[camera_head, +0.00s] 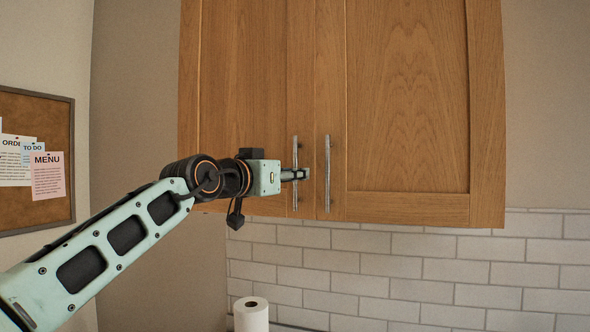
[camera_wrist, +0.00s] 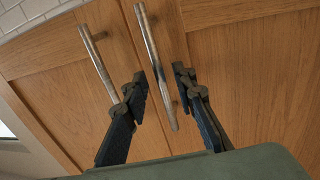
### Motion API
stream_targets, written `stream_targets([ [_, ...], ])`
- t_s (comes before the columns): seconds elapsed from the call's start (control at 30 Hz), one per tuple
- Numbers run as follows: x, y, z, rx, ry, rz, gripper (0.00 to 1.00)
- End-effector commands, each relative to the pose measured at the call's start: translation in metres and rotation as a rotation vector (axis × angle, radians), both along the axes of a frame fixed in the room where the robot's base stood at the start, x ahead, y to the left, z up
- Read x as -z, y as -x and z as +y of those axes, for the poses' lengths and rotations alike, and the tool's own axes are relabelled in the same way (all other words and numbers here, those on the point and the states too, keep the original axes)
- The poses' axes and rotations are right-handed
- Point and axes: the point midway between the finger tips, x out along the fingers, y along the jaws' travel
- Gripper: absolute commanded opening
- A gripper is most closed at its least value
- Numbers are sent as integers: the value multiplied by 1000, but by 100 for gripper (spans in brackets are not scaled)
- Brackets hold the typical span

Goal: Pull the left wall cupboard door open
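The left wall cupboard door (camera_head: 243,75) is closed, flush with the right door (camera_head: 408,95). Its vertical metal handle (camera_head: 295,150) is near the seam, by the lower edge. My gripper (camera_head: 304,174) is at the lower part of this handle. In the wrist view, which looks upside down, my gripper (camera_wrist: 162,86) is open, with one finger on each side of the left door's handle (camera_wrist: 153,50). Small gaps show between the fingers and the handle. The exact depth of the fingers around it is hard to tell.
The right door's handle (camera_head: 328,165) is close beside my gripper; it also shows in the wrist view (camera_wrist: 95,55). A white tiled wall (camera_head: 400,268) and a paper roll (camera_head: 251,314) are below the cupboard. A cork board (camera_head: 40,105) hangs at the left.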

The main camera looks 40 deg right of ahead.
Motion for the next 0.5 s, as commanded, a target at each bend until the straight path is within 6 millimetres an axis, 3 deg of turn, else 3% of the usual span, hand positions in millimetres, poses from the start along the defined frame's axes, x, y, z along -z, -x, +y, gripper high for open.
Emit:
stream_targets([
  [0.2, -1, -5, -17, 0, 0, -1, 25],
  [0.5, 0, -6, -18, -1, 1, 0, 25],
])
